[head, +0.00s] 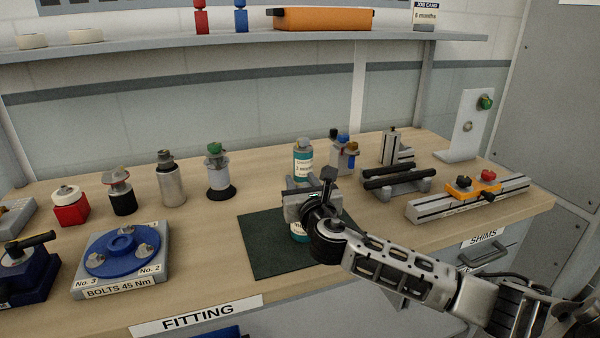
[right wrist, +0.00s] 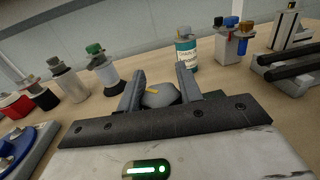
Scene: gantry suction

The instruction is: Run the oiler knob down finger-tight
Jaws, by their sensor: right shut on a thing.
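My right gripper (head: 308,192) is over the dark green mat, shut on a grey rounded knob (right wrist: 160,97) with a yellow mark. The knob sits between the two fingers in the right wrist view, where the gripper (right wrist: 161,88) shows from behind. In the head view the gripper hides the knob. A teal part with a white label (head: 298,236) shows just below the gripper on the mat; most of it is hidden, and I cannot tell how it joins the knob. My left gripper is not in view.
A teal labelled bottle (head: 303,165) stands just behind the gripper. Several fittings stand left, one green-topped (head: 217,170). A blue flange (head: 122,250) is at front left. Black bars (head: 397,183) and a rail with an orange clamp (head: 470,190) lie right. The mat's left part (head: 262,250) is clear.

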